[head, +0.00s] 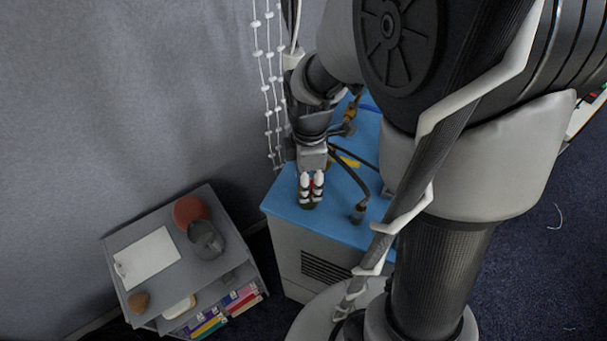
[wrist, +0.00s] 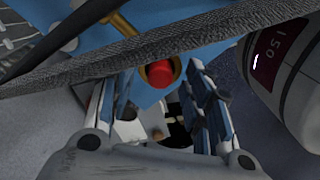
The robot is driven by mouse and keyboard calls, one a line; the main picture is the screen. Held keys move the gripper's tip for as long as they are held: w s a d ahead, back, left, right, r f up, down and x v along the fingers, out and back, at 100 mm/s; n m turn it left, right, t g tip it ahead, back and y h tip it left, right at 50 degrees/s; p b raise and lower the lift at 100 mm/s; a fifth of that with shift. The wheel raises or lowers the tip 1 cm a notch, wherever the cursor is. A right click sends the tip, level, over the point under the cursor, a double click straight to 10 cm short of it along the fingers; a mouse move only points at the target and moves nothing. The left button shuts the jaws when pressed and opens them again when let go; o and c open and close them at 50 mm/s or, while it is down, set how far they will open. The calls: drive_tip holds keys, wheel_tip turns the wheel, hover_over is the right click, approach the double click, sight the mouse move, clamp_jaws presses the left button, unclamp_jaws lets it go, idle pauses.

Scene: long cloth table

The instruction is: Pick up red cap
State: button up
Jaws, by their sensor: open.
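The red cap (wrist: 159,73) is a small round red piece in the upper middle of the wrist view, with a dark rim partly around it. It lies over the blue surface (wrist: 205,58). My gripper (wrist: 158,100) is open, with one finger on each side of the view and the cap in line with the gap, beyond the fingertips. In the head view my gripper (head: 311,190) points down at the near left of the blue cabinet top (head: 285,195). A little red shows between its fingers. Whether they touch the cap cannot be told.
Dark cables (head: 352,178) lie on the blue top. A thick dark strand (wrist: 150,47) crosses the wrist view. A pale cylinder with an "ISO" label (wrist: 290,70) is close at right. A grey shelf unit (head: 125,240) at lower left holds paper and bowls.

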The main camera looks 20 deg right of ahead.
drive_tip(key=shift+c, duration=0.2)
drive_tip(key=c, duration=0.9)
drive_tip(key=shift+o, duration=0.2)
